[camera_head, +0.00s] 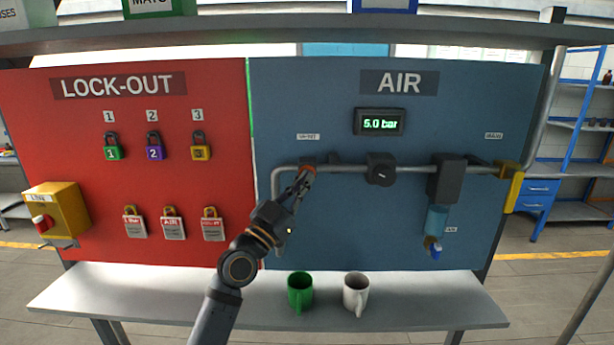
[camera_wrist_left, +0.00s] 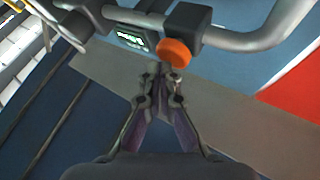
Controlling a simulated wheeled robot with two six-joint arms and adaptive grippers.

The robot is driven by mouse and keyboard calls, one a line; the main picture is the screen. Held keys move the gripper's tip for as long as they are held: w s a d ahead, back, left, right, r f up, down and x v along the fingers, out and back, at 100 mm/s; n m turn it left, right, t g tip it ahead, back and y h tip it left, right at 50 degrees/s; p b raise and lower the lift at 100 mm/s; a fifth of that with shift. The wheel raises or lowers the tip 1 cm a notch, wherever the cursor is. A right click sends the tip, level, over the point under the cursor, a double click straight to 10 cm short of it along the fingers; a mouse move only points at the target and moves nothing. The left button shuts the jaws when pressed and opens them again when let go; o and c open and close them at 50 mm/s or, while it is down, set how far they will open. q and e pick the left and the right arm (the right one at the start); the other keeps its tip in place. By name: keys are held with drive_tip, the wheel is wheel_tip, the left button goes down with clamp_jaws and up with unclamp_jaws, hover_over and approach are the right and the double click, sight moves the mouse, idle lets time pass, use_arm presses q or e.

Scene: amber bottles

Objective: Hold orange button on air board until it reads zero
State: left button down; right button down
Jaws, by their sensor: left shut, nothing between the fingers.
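The blue air board (camera_head: 290,105) has a green-lit display (camera_head: 380,122) that reads 5.0 bar. An orange button (camera_wrist_left: 173,52) sits on a dark block on the pipe, clear in the left wrist view. In the head view the orange button (camera_head: 309,169) is partly covered by my left gripper (camera_head: 304,178). My left gripper is shut and empty, and in the left wrist view its fingertips (camera_wrist_left: 162,72) are right by the button. I cannot tell whether they touch it. My right gripper is not in view.
A grey pipe (camera_head: 345,168) runs across the board, with a black knob (camera_head: 380,169) and a filter unit (camera_head: 445,180). Left is the red lock-out board (camera_head: 90,190) with several padlocks. A green mug (camera_head: 300,290) and a white mug (camera_head: 355,292) stand on the shelf (camera_head: 430,300) below.

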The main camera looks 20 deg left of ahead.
use_arm(q)
drive_tip(key=shift+w+a+b, duration=0.1)
drive_tip(key=shift+w+b, duration=0.3)
drive_tip(key=shift+w, duration=0.1)
drive_tip(key=shift+s, duration=0.2)
idle(4.0)
drive_tip(key=shift+s+d+p, duration=0.25)
drive_tip(key=shift+s+p, duration=0.05)
drive_tip(key=shift+s, duration=0.45)
drive_tip(key=s, duration=0.2)
drive_tip(key=s+d+p, duration=0.1)
drive_tip(key=s, duration=0.1)
drive_tip(key=shift+s+d, duration=0.2)
drive_tip(key=shift+s, duration=0.15)
